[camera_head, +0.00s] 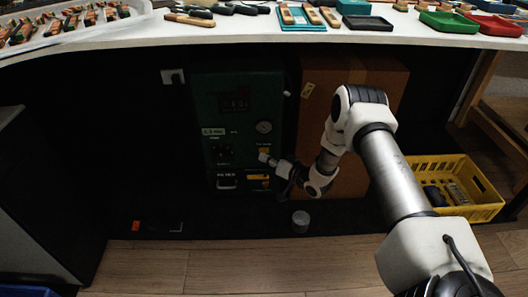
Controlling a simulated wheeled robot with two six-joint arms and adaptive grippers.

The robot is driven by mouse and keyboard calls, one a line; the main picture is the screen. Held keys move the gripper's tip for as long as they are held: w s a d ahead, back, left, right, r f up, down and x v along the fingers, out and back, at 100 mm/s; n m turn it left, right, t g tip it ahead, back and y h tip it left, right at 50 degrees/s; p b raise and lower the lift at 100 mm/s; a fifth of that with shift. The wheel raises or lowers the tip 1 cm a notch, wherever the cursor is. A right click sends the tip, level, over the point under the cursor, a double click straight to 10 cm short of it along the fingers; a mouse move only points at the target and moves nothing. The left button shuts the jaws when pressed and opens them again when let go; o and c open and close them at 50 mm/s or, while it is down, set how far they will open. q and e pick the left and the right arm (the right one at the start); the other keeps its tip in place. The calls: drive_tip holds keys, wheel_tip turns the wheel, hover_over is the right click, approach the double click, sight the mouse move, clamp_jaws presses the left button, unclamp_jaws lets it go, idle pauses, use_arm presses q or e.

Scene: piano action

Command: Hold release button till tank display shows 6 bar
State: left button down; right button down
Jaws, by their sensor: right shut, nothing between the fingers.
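A dark green tank unit (205,100) stands under the worktop. Its small display (234,103) has dim reddish digits that are too blurred to read. A round gauge (264,127) sits on the right of its front, with a small yellow-orange patch (264,149) below it; I cannot tell for sure whether this is the release button. My right gripper (266,158) is shut and empty, its tip just below that patch. I cannot tell whether it touches the panel. My left gripper is not in view.
A cardboard box (380,75) stands right of the unit, behind my right arm. A yellow crate (475,212) with items is on the floor at right. A small grey cylinder (300,221) stands in front. The worktop (235,29) overhangs, carrying tools and trays.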

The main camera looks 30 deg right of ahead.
drive_tip(key=shift+w+d, duration=0.15)
drive_tip(key=shift+w, duration=0.1)
drive_tip(key=shift+w+d, duration=0.25)
drive_tip(key=shift+w, duration=0.15)
idle(1.6)
idle(3.6)
drive_tip(key=shift+s+a, duration=0.5)
drive_tip(key=shift+s, duration=0.3)
drive_tip(key=shift+p, duration=0.35)
drive_tip(key=s+a, duration=0.1)
drive_tip(key=s+p, duration=0.1)
drive_tip(key=s+a+p, duration=0.1)
drive_tip(key=s, duration=0.1)
drive_tip(key=shift+s+a, duration=0.1)
drive_tip(key=shift+a, duration=0.2)
